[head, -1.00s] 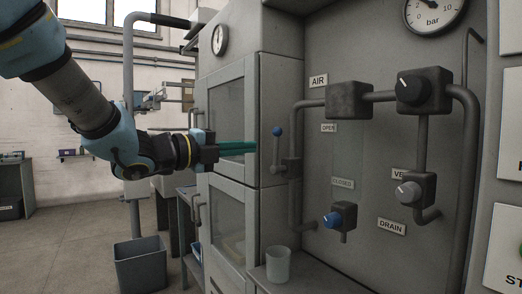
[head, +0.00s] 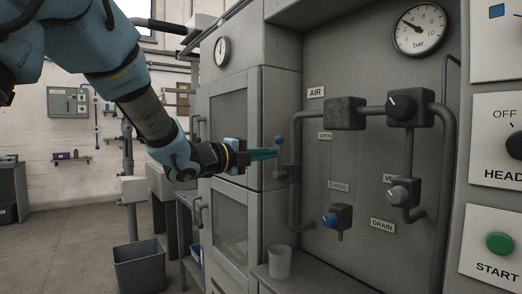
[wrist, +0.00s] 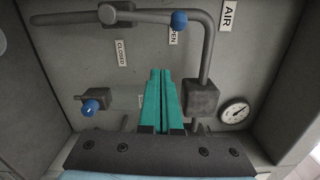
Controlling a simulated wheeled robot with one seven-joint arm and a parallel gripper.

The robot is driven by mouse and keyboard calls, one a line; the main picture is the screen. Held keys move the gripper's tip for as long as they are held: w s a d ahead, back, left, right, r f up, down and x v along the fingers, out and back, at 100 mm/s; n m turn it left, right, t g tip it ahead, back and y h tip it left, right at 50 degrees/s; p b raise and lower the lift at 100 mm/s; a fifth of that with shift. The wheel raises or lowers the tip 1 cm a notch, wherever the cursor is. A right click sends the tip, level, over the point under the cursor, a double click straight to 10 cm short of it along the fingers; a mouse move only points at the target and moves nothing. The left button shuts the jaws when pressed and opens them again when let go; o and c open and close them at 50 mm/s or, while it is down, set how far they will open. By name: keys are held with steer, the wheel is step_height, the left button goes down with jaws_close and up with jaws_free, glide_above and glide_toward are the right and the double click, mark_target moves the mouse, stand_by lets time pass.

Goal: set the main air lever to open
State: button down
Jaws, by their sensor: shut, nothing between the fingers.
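The main air lever has a blue ball (head: 279,140) on a thin stem, pivoting at a dark block on the left vertical pipe. The stem stands upright, with the ball at about the height of the OPEN label (head: 325,136). The CLOSED label (head: 338,186) is lower on the panel. In the wrist view, the lever ball (wrist: 179,20) is beyond the fingertips, beside the OPEN label (wrist: 173,36). My gripper (head: 274,153) is shut and empty. Its green fingers point right, and the tips appear close to the stem just below the ball. I cannot tell whether they touch.
The drain valve with a blue knob (head: 332,220) and the vent knob (head: 399,194) are lower on the panel. A cup (head: 280,262) stands on the ledge below. The cabinet door (head: 233,125) is left of the panel. A green start button (head: 499,243) is at right.

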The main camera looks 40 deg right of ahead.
steer(key=w+d+p, duration=0.3)
steer(key=w+d, duration=0.1)
steer(key=d, duration=0.2)
steer(key=shift+r, duration=0.2)
steer(key=shift+w+r+b, duration=0.15)
steer(key=shift+w+b, duration=0.4)
steer(key=shift+w, duration=0.05)
steer(key=shift+d, duration=0.1)
